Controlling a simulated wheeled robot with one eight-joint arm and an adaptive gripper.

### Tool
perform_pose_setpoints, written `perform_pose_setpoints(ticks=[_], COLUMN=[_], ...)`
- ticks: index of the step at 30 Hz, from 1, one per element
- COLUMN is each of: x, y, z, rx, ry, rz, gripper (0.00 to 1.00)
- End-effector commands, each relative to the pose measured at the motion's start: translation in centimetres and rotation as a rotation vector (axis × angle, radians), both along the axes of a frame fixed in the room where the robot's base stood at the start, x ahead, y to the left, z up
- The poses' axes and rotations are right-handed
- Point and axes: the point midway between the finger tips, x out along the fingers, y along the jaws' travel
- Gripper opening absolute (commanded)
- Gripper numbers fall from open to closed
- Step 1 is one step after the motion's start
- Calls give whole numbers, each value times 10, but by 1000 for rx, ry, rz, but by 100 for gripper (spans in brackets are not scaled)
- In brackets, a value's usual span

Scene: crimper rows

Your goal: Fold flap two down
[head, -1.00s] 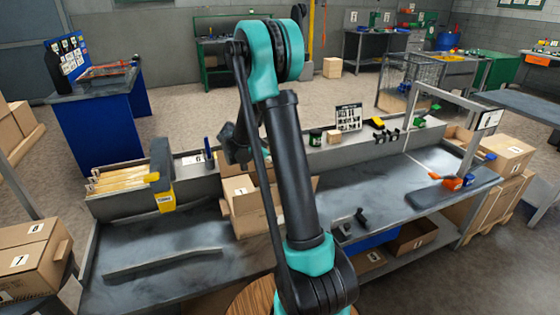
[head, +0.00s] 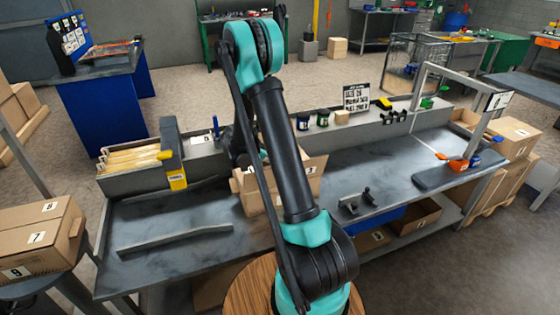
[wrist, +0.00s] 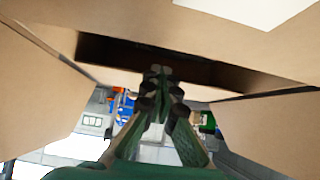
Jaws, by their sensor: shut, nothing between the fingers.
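An open cardboard box (head: 246,194) stands on the grey workbench, partly hidden behind my arm. A flap with a small white label (head: 312,168) sticks out on its right; I cannot read the number, so I cannot tell which flap is flap two. In the wrist view a large cardboard panel (wrist: 200,30) with part of a white label spans the top, with a dark gap under it. More cardboard (wrist: 35,85) stands on the left and right. My gripper (wrist: 160,72) is shut and empty, its fingertips in front of the dark gap; I cannot tell whether they touch cardboard.
The bench (head: 160,215) carries a grey bar (head: 175,240) on its left. A file rack (head: 135,168) with a yellow-handled tool stands at the back left. Jars (head: 303,121) and a sign line the back ledge. Another numbered box (head: 35,237) sits at far left.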

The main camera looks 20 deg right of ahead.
Motion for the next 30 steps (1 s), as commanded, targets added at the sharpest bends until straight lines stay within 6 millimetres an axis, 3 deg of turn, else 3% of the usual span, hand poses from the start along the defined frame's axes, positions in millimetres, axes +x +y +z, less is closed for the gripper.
perform_pose_setpoints(ticks=[20, 30], x=[-1, -1], y=[0, -1], z=[-9, 2], rx=[9, 7], ry=[1, 1], rz=[-4, -4], gripper=[0, 0])
